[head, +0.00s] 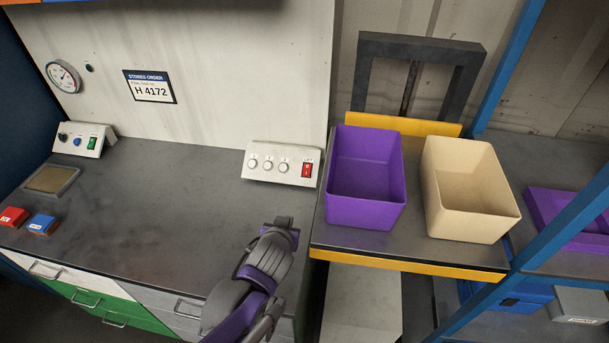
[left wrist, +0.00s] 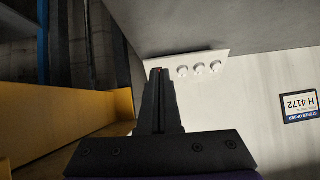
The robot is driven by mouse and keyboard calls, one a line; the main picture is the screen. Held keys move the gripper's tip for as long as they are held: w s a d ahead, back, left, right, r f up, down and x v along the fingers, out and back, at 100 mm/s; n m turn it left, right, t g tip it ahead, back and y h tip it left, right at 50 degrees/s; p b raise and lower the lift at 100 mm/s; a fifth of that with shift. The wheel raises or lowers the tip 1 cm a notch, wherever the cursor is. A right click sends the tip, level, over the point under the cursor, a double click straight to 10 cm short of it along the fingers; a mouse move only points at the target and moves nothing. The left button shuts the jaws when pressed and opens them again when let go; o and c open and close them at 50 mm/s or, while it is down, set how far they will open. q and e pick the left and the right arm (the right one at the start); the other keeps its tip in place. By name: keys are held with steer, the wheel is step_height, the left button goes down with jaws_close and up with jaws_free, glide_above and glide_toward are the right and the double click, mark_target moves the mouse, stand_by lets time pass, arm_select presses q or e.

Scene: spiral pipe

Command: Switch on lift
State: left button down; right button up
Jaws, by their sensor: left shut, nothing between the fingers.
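A white control box (head: 262,177) stands at the back right of the grey worktop. It has three round white knobs and a red rocker switch (head: 307,170) at its right end, with a small label above it. My left gripper (head: 285,222) is shut and empty, in front of and below the box, apart from it in the head view. In the left wrist view the box (left wrist: 222,55) appears inverted; the shut fingers (left wrist: 156,74) overlap its end and hide the red switch. The lift platform (head: 400,258), yellow-edged, stands right of the worktop. My right gripper is not in view.
A purple bin (head: 366,180) and a beige bin (head: 468,190) stand on the platform. Another switch box (head: 85,140), a tray (head: 50,180) and red and blue blocks are at the worktop's left. Blue posts (head: 560,240) stand at the right. The worktop's middle is clear.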

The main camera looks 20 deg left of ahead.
arm_select(q)
steer(key=w+a+r+t, duration=0.1)
steer(key=w+t, duration=0.3)
steer(key=w, duration=0.4)
steer(key=shift+w+a+r, duration=0.2)
steer(key=shift+r, duration=0.35)
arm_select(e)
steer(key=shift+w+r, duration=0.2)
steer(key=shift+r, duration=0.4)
arm_select(q)
glide_toward(307, 170)
steer(key=w, duration=0.1)
steer(key=w+r, duration=0.1)
steer(key=w, duration=0.1)
steer(key=shift+a+r, duration=0.35)
steer(key=shift+r, duration=0.05)
steer(key=shift+w+a+f, duration=0.2)
steer(key=shift+w+f, duration=0.55)
steer(key=shift+f, duration=0.3)
steer(key=shift+w+a+f+b, duration=0.1)
steer(key=shift+w+f+b, duration=0.25)
steer(key=shift+f, duration=0.4)
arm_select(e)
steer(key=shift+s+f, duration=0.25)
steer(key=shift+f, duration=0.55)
